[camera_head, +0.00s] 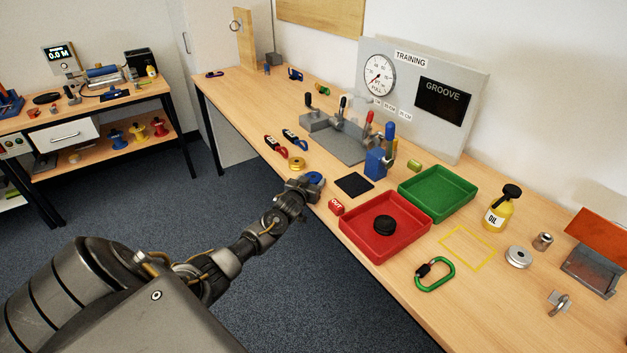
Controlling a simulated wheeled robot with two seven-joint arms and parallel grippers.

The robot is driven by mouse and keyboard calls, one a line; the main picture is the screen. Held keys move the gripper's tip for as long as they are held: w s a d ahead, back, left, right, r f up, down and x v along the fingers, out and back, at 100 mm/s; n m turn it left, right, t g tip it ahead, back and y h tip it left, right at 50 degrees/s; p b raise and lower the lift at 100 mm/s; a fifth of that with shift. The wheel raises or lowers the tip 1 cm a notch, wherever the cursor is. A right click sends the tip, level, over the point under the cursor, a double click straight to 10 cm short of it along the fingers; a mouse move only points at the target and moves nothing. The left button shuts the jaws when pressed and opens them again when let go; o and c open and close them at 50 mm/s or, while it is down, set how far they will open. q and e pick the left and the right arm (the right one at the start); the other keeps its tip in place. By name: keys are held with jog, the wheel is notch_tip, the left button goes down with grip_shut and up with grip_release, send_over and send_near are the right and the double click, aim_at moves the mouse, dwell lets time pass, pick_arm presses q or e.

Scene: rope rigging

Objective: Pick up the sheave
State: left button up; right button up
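Several small round wheels look like sheaves. A blue one (316,178) lies at the front edge of the bench, right at my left gripper (308,184). A yellow one (297,164) lies just beyond it, apart from the gripper. A black one (384,224) sits in the red tray, and a silver disc (518,257) lies on the right. My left gripper is low over the bench edge and partly covers the blue sheave. Its fingers are too small to tell whether they are open or closed on it. My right gripper is not in view.
The red tray (348,230) and green tray (446,212) stand to the right. A black square pad (354,184) and a red tag (336,206) lie near the gripper. A grey fixture with a blue block (376,163) stands behind. A yellow outlined area (467,248) is empty.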

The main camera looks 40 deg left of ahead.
aim_at(311, 173)
pick_arm(q)
jog(key=c, duration=0.4)
jog(key=shift+r, duration=0.5)
jog(key=r, duration=0.2)
jog(key=b, duration=0.1)
jog(key=shift+s+d+r, duration=0.15)
jog(key=shift+s+r, duration=0.1)
jog(key=shift+r, duration=0.15)
jog(key=s+d+r, duration=0.2)
jog(key=s+r, duration=0.1)
jog(key=s, duration=0.1)
jog(key=s+d+r+b, duration=0.1)
jog(key=s+d+r, duration=0.1)
jog(key=s+r, duration=0.1)
jog(key=s+d+r+b, duration=0.1)
jog(key=s+d+r, duration=0.1)
jog(key=s, duration=0.3)
jog(key=shift+d+r, duration=0.15)
jog(key=shift+r, duration=0.5)
